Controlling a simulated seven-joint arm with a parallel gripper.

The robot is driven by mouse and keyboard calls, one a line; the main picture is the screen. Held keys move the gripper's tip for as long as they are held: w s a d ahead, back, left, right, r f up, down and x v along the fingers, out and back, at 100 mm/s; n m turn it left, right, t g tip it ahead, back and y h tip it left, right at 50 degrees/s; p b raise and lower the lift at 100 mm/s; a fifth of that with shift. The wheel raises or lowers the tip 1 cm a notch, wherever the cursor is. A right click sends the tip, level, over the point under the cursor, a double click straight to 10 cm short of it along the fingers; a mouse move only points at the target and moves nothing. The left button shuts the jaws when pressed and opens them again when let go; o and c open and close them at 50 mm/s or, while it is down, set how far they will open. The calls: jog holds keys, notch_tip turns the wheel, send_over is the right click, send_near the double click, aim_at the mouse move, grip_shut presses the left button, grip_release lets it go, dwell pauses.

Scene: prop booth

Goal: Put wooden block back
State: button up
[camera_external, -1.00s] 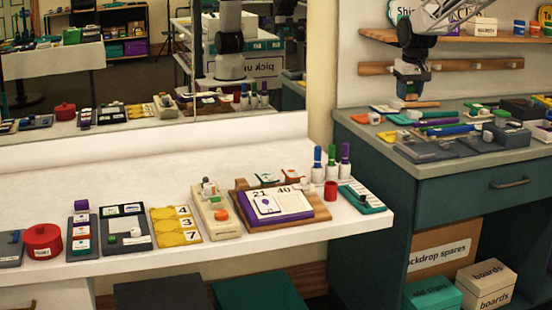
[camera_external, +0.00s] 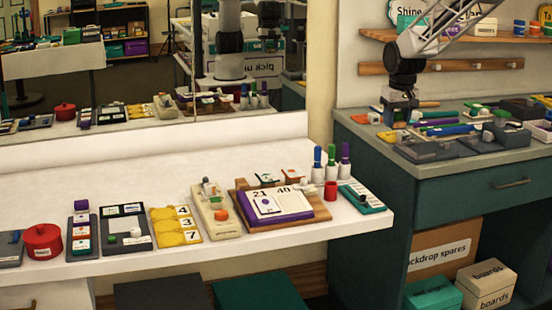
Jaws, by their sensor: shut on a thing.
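My gripper (camera_external: 398,118) is low over the left part of the green counter (camera_external: 350,128) at the right, pointing down among small items. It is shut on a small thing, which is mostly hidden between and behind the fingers. I cannot tell its shape or colour, or whether it touches the counter. I cannot clearly make out a wooden block anywhere. A thin wood-coloured piece (camera_external: 429,104) lies just right of the gripper.
Flat coloured pieces and a grey tray (camera_external: 430,151) crowd the counter near my gripper. A wooden rail (camera_external: 455,67) and shelf are on the wall behind. The white table (camera_external: 100,182) at left holds a red pot (camera_external: 42,241), puzzle boards and capped markers (camera_external: 331,162).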

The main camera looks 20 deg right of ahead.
jog(key=s+a+f, duration=0.7)
jog(key=s+f, duration=0.1)
jog(key=s, duration=0.2)
jog(key=s+a+f+g, duration=0.1)
jog(key=s+a+f, duration=0.6)
jog(key=s, duration=0.3)
jog(key=shift+f, duration=0.7)
jog(key=shift+w, duration=0.1)
send_over(343, 213)
jog(key=shift+f, duration=0.7)
jog(key=shift+f, duration=1.8)
jog(key=shift+f, duration=0.15)
